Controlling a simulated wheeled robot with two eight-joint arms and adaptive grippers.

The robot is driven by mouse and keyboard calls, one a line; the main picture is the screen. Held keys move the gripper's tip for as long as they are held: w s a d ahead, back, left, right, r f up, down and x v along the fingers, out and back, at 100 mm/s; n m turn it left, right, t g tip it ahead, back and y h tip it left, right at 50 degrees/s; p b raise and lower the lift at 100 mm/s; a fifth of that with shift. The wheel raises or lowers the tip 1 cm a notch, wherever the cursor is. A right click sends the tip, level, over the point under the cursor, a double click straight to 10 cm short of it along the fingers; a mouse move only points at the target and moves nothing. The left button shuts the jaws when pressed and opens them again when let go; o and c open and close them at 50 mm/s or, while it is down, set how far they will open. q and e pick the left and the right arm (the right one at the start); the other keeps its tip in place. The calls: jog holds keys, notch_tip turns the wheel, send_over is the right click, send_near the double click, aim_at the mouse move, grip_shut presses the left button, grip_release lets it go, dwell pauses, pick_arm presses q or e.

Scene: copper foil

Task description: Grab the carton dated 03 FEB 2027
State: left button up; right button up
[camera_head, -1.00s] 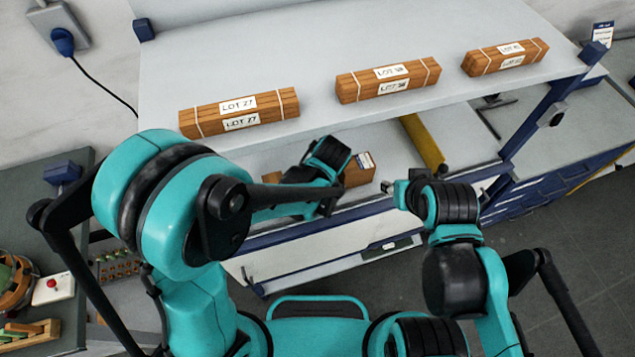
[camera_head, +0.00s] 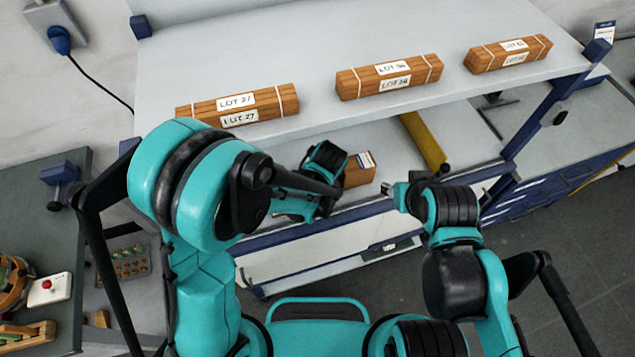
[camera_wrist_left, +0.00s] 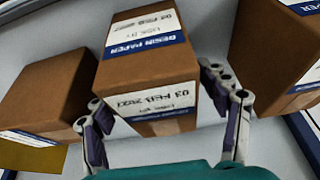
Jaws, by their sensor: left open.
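In the left wrist view a brown carton (camera_wrist_left: 152,82) with white and blue labels stands in the middle; its front label reads 03 FEB 2027. My left gripper (camera_wrist_left: 163,120) is open, with one finger on each side of this carton's near end. No firm grip shows. In the head view my left gripper (camera_head: 325,165) is over the lower shelf, its fingertips hidden by the wrist. A carton (camera_head: 357,174) shows just right of it; I cannot tell which one it is. My right gripper (camera_head: 398,196) is at the shelf's front edge, its fingers too small to read.
Another carton (camera_wrist_left: 45,95) stands close on the left, and one (camera_wrist_left: 270,55) on the right. The upper shelf (camera_head: 330,55) overhangs, holding wooden bundles marked LOT (camera_head: 238,106).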

pick_arm(q)
jog(key=shift+f, duration=0.1)
dwell(0.3)
jog(key=c, duration=1.5)
jog(key=shift+c, duration=0.2)
